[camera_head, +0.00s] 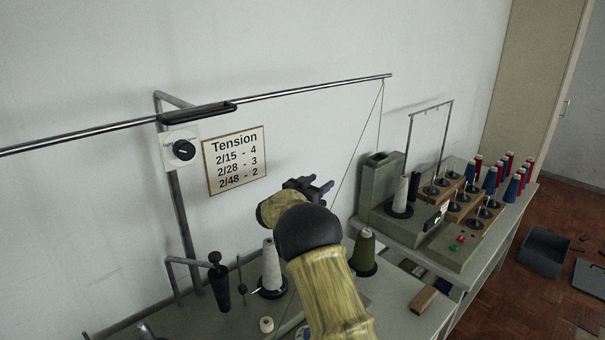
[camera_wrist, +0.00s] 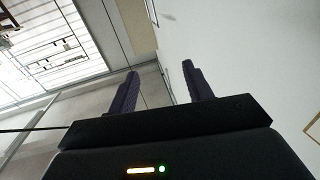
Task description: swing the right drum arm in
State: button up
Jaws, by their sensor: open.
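A long metal bar runs across the wall from the left edge, through a black sleeve (camera_head: 198,113) on a bent post. I take its right-hand length (camera_head: 315,88) to be the right drum arm. It reaches out to the right, and thin threads hang from its tip. My gripper (camera_head: 319,185) is open and empty, below this arm in the picture and apart from it. In the wrist view my gripper's two dark fingers (camera_wrist: 160,82) stand apart with nothing between them. A thin dark line at the left there may be a rod; I cannot tell.
A tension dial (camera_head: 183,150) and a sign (camera_head: 235,161) are on the wall side. A white cone (camera_head: 270,267) and an olive cone (camera_head: 364,251) stand on the bench near my arm. A grey machine (camera_head: 382,185) and a thread rack (camera_head: 455,187) stand to the right.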

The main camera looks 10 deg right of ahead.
jog(key=s+a+f+n+g+y, duration=0.1)
jog(key=s+f+n+g+y, duration=0.2)
jog(key=s, duration=1.1)
jog(key=s+a+f+n+g+y, duration=0.2)
jog(key=s+f+y, duration=0.3)
jog(key=s, duration=1)
jog(key=s+a+f+n+g+y, duration=0.1)
jog(key=s+f+n+g+y, duration=0.3)
jog(key=s, duration=1.1)
jog(key=shift+a+f+n+y, duration=0.25)
jog(key=shift+n+y, duration=0.05)
jog(key=shift+y, duration=0.4)
jog(key=shift+c, duration=0.4)
